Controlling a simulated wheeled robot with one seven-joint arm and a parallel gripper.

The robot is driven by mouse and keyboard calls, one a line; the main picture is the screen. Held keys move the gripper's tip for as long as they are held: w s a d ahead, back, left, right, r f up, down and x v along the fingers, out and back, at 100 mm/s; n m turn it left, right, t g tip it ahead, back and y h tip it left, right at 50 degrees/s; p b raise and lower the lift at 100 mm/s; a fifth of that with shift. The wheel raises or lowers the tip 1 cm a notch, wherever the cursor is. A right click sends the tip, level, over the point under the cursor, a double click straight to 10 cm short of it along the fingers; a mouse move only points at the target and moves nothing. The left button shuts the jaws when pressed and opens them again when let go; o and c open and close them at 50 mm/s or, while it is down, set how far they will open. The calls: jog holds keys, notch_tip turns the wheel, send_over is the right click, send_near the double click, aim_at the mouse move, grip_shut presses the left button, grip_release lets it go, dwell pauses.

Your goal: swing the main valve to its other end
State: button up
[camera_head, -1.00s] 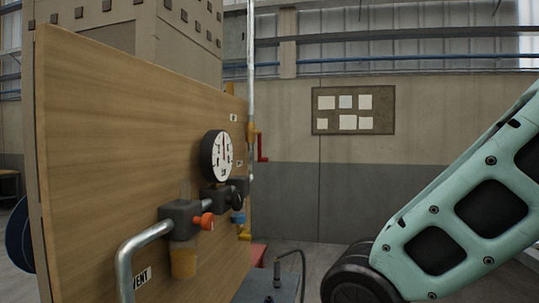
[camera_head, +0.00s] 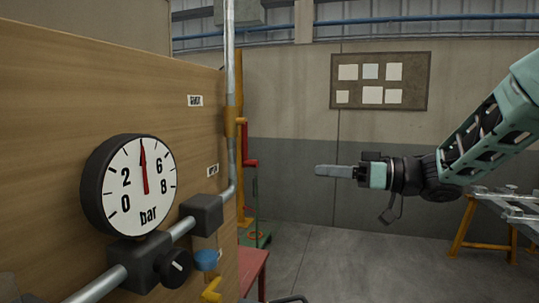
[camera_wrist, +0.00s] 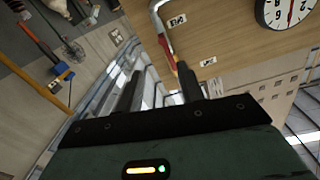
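A red lever (camera_head: 250,162) shows just right of the panel's edge, by a yellow fitting (camera_head: 236,122) on the upright grey pipe. In the wrist view a red lever (camera_wrist: 167,48) lies near the bent pipe (camera_wrist: 157,18), with an orange part below it. The labels are too small to read, so I cannot tell for sure which handle is the main valve. My gripper (camera_head: 318,171) is held level, pointing left, to the right of the red lever and apart from it. In the wrist view my gripper (camera_wrist: 160,70) has its fingers apart, with nothing held between them.
The wooden panel (camera_head: 120,85) carries a pressure gauge (camera_head: 140,185), a black knob (camera_head: 175,267), a blue knob (camera_head: 206,260) and a yellow handle (camera_head: 212,291). A red stand (camera_head: 252,268) is below. A metal-topped trestle (camera_head: 510,205) stands at right. The floor between is clear.

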jog(key=p, duration=0.5)
send_near(254, 164)
jog(key=shift+g, duration=0.3)
jog(key=x, duration=0.5)
jog(key=w+x, duration=0.1)
jog(key=x, duration=0.4)
jog(key=shift+w, duration=0.1)
grip_shut()
